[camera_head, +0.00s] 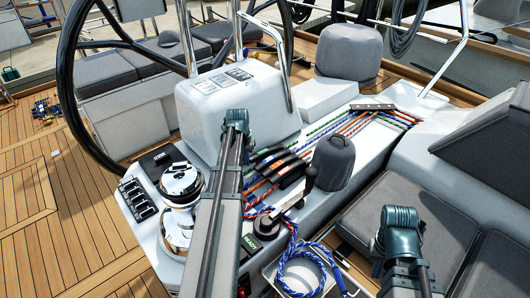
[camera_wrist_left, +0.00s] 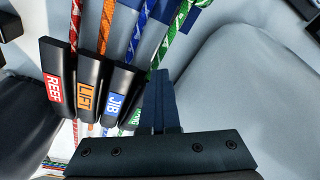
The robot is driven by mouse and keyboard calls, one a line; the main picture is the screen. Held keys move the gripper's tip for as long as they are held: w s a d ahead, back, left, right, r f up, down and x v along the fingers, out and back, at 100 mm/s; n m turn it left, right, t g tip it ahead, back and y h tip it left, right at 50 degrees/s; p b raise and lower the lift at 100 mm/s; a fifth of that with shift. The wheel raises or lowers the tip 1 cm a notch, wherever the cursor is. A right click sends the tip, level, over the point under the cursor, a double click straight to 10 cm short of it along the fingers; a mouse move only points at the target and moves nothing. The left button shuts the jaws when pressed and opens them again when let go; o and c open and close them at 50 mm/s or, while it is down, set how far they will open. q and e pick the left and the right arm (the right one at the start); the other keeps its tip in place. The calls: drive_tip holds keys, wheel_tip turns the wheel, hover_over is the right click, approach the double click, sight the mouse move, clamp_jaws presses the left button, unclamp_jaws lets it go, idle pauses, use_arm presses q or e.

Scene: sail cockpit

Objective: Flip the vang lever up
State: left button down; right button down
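The vang lever (camera_wrist_left: 131,113) is the black clutch lever with a green label in the left wrist view. It is the rightmost of a row, and my finger partly covers it. In the head view the black levers (camera_head: 283,167) sit in a row on the white console, all at a similar tilt. My left gripper (camera_wrist_left: 160,100) has its fingers together with nothing between them, just right of the vang lever; whether it touches cannot be told. It also shows in the head view (camera_head: 237,118). My right gripper (camera_head: 400,225) is over the grey cushions, its fingers unclear.
The jib lever (camera_wrist_left: 118,95), lift lever (camera_wrist_left: 88,88) and reef lever (camera_wrist_left: 56,80) stand close beside the vang lever. A chrome winch (camera_head: 180,190), a grey covered winch (camera_head: 332,160) and a white pod (camera_head: 235,105) flank the levers. A blue rope coil (camera_head: 305,270) lies in front.

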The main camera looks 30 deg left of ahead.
use_arm(q)
drive_tip(key=shift+w+r, duration=0.2)
drive_tip(key=shift+w, duration=0.1)
